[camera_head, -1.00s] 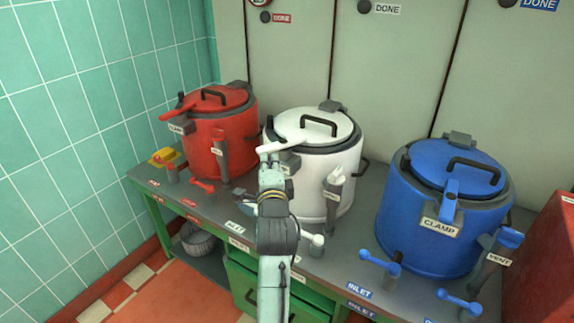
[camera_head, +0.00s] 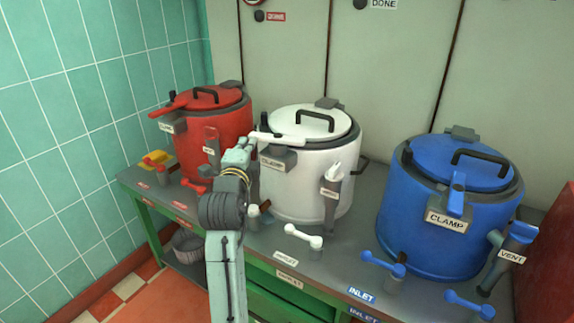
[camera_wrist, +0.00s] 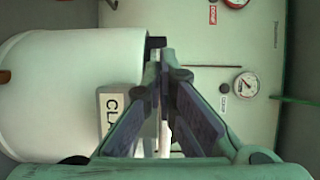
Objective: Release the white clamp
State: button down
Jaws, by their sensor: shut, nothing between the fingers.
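The white kettle (camera_head: 300,185) stands between the red and blue ones. Its white clamp lever (camera_head: 280,138) points left across the lid rim, above the clamp bracket with its label (camera_head: 275,160). My gripper (camera_head: 247,145) is at the left side of the white kettle, close to the lever's free end; I cannot tell whether they touch. In the wrist view the fingers of my gripper (camera_wrist: 164,60) meet at the tips with nothing held. The white kettle (camera_wrist: 70,85) and part of the clamp label (camera_wrist: 110,110) show left of the fingers.
The red kettle (camera_head: 215,140) stands close on the left, its lever (camera_head: 170,107) swung left. The blue kettle (camera_head: 440,230) is on the right, its clamp lever (camera_head: 456,195) pointing forward.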

jog(key=shift+w+a+m+h+b, duration=0.35)
jog(key=shift+w+m+h+b, duration=0.15)
jog(key=shift+w+h+b, duration=0.35)
jog(key=shift+s, duration=0.15)
